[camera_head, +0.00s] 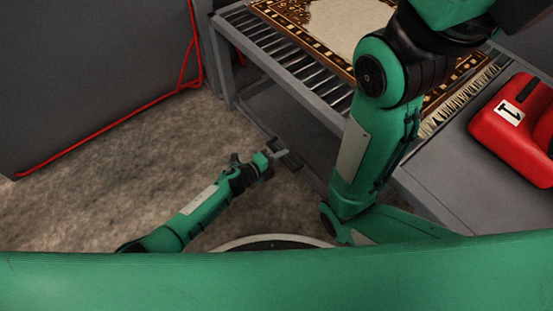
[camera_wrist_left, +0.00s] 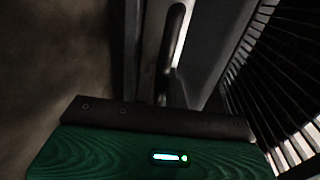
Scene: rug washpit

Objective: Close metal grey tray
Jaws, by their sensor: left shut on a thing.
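The grey metal tray (camera_head: 300,122) shows as a dark grey panel low under the slatted table, partly hidden by my right arm. My left gripper (camera_head: 285,157) is at the tray's near left edge, low above the floor, shut on a dark part that looks like the tray's handle. The left wrist view is dark. It shows a narrow grey metal edge (camera_wrist_left: 153,40) with a dark bar-like handle (camera_wrist_left: 174,45) just ahead of the gripper body. The fingertips are hard to make out. My right gripper is out of view.
The slatted table (camera_head: 285,65) holds a patterned rug (camera_head: 330,35). A red container (camera_head: 510,135) with a white label stands on a grey surface at right. A red hose (camera_head: 110,128) runs along the grey wall. The floor (camera_head: 110,190) at left is clear.

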